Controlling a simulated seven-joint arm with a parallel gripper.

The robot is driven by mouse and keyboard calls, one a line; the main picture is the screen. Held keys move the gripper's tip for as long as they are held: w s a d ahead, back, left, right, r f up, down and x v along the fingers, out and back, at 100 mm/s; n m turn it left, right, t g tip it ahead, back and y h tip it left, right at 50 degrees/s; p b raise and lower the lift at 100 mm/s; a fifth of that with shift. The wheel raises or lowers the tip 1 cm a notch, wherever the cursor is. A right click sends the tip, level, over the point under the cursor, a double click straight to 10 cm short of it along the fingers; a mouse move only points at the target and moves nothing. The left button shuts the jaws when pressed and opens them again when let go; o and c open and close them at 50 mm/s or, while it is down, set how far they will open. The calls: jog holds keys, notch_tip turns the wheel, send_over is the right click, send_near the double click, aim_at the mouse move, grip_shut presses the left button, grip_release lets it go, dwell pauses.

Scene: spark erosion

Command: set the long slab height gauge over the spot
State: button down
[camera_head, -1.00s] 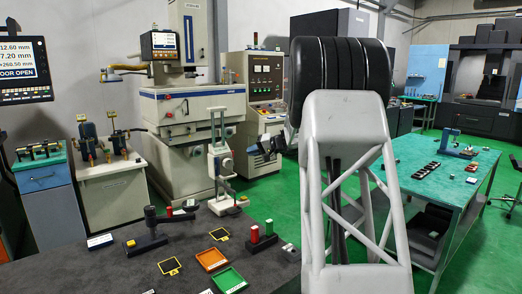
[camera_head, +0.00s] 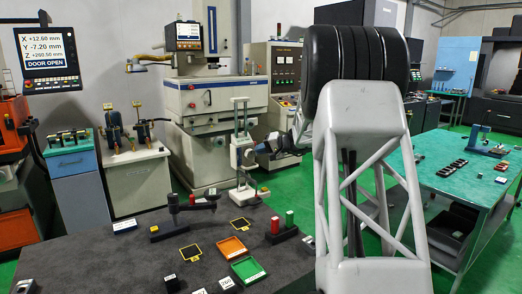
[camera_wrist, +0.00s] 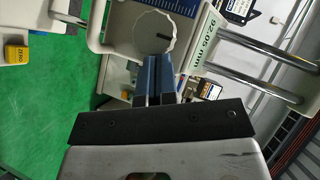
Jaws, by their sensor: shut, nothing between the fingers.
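A tall white height gauge (camera_head: 240,160) with two upright columns stands at the back of the dark table. In the wrist view its chrome columns (camera_wrist: 245,62), white handwheel (camera_wrist: 155,38) and a 92.05 mm reading show close up. My gripper (camera_head: 259,148) is just right of its carriage. The blue fingers (camera_wrist: 158,68) are shut and empty, pointing at the handwheel; I cannot tell whether they touch it. Two black squares with yellow borders, one nearer (camera_head: 190,252) and one farther (camera_head: 241,224), lie bare on the table.
An orange tray (camera_head: 231,246) and a green tray (camera_head: 248,269) lie in front of a stand with red and green posts (camera_head: 283,230). The left-middle of the dark table (camera_head: 100,265) is clear.

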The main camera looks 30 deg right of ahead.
aim_at(239, 149)
jog(key=shift+a, duration=0.1)
jog(key=a, duration=0.8)
jog(key=shift+a, duration=0.1)
jog(key=d, duration=0.1)
jog(key=d+r, duration=0.2)
jog(key=shift+s+d, duration=0.25)
jog(key=shift+d, duration=0.15)
jog(key=v, duration=1)
jog(key=shift+f, duration=0.15)
